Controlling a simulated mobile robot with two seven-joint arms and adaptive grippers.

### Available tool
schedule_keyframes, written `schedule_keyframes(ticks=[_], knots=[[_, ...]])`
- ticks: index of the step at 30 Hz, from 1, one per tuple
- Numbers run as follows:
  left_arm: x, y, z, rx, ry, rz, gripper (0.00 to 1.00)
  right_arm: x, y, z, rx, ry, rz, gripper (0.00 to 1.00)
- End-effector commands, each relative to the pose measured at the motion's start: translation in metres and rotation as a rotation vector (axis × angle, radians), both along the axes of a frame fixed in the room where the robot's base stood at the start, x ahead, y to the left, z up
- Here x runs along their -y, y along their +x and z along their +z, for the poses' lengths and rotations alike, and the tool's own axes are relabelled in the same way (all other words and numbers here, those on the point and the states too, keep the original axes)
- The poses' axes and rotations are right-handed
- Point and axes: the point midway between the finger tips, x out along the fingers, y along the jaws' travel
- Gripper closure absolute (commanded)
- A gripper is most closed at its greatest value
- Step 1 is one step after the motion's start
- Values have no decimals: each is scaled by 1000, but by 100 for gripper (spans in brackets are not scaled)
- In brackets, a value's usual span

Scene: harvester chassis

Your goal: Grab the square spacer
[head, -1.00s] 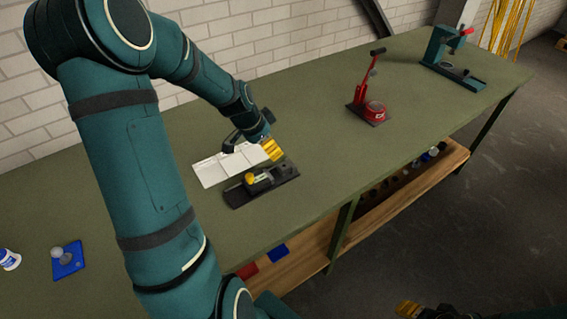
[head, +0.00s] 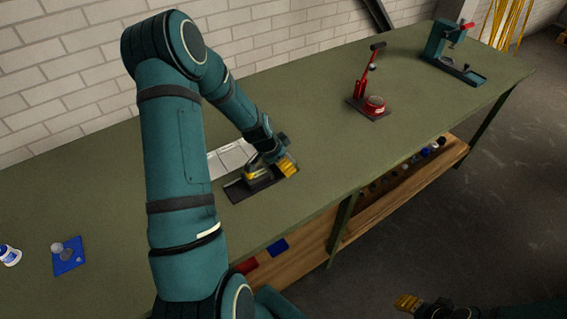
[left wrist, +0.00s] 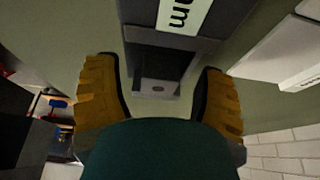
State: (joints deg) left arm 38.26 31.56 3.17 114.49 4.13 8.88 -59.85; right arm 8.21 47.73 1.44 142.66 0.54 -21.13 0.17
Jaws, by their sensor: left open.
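My left gripper (head: 286,166) is over the right end of a black base plate (head: 238,190) on the green bench. A small grey piece with a dark hole or spot (left wrist: 161,87) shows between the fingers. I cannot tell whether it is the square spacer. The left hand hides part of the plate in the head view. My right gripper (head: 407,303) is at the bottom edge, away from the bench, its opening unclear.
A white tray (head: 222,161) lies behind the plate. A red lever press (head: 371,102) and a teal press (head: 448,52) stand farther right. A blue pad (head: 70,262) and white bottle (head: 9,255) are at left. The bench between plate and red press is clear.

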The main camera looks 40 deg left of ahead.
Motion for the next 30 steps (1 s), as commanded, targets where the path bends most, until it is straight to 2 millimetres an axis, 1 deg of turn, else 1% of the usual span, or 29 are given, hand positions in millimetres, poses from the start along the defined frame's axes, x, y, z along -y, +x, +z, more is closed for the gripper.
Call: schedule_keyframes(ticks=[8,11,12,14,15,26,30], knots=[[0,1,-2,0,1,0,30,0,0,0,0,0,0,53],[0,1,-2,0,1,0,60,0,0,0,0,0,0,53],[0,1,-2,0,1,0,74,0,0,0,0,0,0,53],[0,1,-2,0,1,0,95,0,0,0,0,0,0,53],[0,1,-2,0,1,0,100,0,0,0,0,0,0,53],[0,1,-2,0,0,0,100,0,0,0,0,0,0,53],[0,2,5,1,1,-1,100,0,0,0,0,0,0,53]])
